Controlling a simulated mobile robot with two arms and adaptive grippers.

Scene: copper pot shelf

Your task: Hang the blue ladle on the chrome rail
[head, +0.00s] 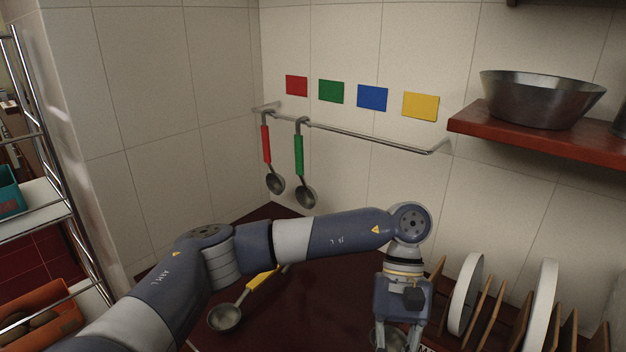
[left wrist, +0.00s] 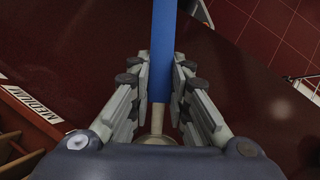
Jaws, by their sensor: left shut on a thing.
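The chrome rail (head: 375,139) runs along the tiled wall below red, green, blue (head: 372,97) and yellow squares. A red-handled ladle (head: 266,145) and a green-handled ladle (head: 299,156) hang from its left part, bowls down. The rail below the blue and yellow squares is bare. My left gripper (head: 396,338) points down over the dark red counter, low and right of the hanging ladles. In the left wrist view, its fingers (left wrist: 160,82) are shut on the blue ladle's handle (left wrist: 163,45). The ladle's metal bowl (left wrist: 157,141) is partly hidden by the gripper. My right gripper is out of view.
A yellow-handled ladle (head: 225,318) lies on the counter, partly behind my left arm. A wooden rack with white plates (head: 466,295) stands close right of the gripper. A red shelf (head: 540,134) with a metal bowl (head: 541,100) juts out at upper right. A wire shelf stands left.

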